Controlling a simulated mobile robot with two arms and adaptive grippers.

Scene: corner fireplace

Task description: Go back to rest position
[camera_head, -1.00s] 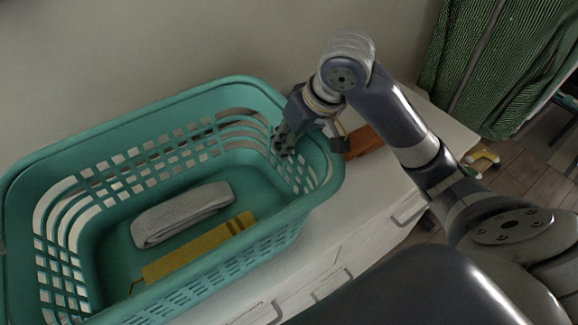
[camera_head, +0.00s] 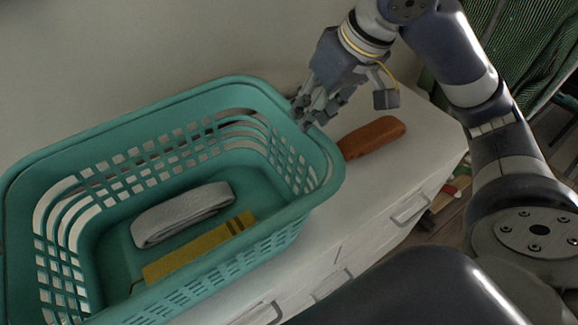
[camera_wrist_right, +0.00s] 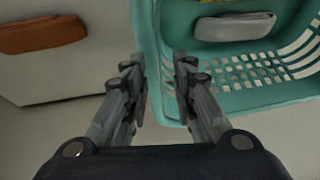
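My right gripper (camera_head: 308,112) is over the right end of the teal basket, at its back right rim, in the head view. My left gripper is not in view.
The teal basket (camera_head: 140,122) stands on a white cabinet (camera_head: 425,140). It holds a folded grey cloth (camera_head: 182,214) and a yellow item (camera_head: 200,248). A brown object (camera_head: 372,137) lies right of the basket. A green striped garment (camera_head: 530,45) hangs at the far right.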

